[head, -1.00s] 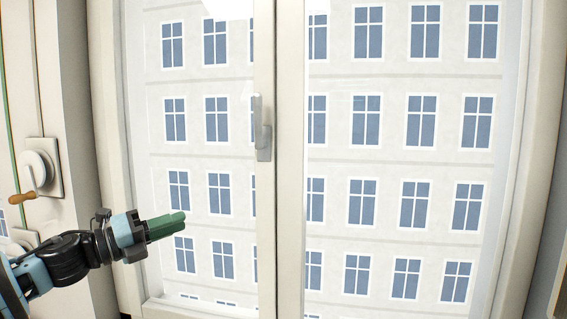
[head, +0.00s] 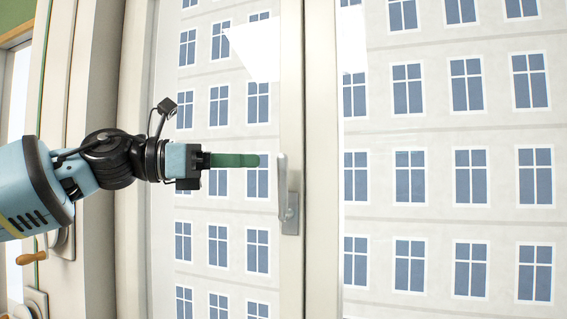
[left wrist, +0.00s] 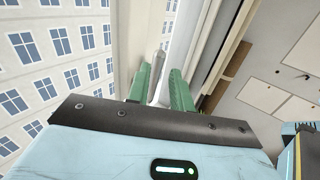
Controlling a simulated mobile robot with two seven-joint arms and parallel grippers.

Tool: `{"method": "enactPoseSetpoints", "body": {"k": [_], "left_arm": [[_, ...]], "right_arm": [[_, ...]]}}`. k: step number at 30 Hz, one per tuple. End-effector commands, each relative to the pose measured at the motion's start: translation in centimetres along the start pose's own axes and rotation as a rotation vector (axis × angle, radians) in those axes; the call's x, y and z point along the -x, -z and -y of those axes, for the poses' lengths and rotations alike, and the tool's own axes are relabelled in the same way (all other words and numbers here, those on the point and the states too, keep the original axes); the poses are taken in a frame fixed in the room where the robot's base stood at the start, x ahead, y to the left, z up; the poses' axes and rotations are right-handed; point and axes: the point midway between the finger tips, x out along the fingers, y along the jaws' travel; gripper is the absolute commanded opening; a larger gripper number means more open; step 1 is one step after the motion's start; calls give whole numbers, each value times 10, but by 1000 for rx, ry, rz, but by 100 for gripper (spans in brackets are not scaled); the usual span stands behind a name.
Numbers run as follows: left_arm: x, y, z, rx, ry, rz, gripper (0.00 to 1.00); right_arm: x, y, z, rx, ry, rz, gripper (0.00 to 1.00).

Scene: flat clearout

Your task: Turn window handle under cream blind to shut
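The grey window handle (head: 283,180) points upward from its base plate (head: 290,213) on the middle frame of the window. My left gripper (head: 258,160) comes in level from the left, its green fingertips a little short of the handle's upper part. In the left wrist view, the two green fingers (left wrist: 160,88) are spread apart, and the pale handle (left wrist: 158,78) shows in the gap between them. The gripper is open and holds nothing. No blind shows in these views. My right gripper is not in view.
A white crank with a wooden knob (head: 32,258) is on the wall at the left, partly behind my left arm. The window frame (head: 322,120) runs upright beside the handle. The space in front of the right pane is clear.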

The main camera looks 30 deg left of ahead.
Motion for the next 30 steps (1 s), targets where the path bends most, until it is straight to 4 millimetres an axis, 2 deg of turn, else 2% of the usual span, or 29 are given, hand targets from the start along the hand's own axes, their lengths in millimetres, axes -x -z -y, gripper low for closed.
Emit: {"method": "enactPoseSetpoints", "body": {"k": [9,15,21,29,30], "left_arm": [[-41,4,-1,5,2,-6,22],[-60,2,-1,3,1,-3,22],[-68,2,0,3,0,-1,22],[-68,1,0,3,1,0,22],[-68,1,0,3,1,0,18]], "right_arm": [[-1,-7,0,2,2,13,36],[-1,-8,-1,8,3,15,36],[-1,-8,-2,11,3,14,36],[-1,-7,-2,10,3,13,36],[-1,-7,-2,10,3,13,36]]}}
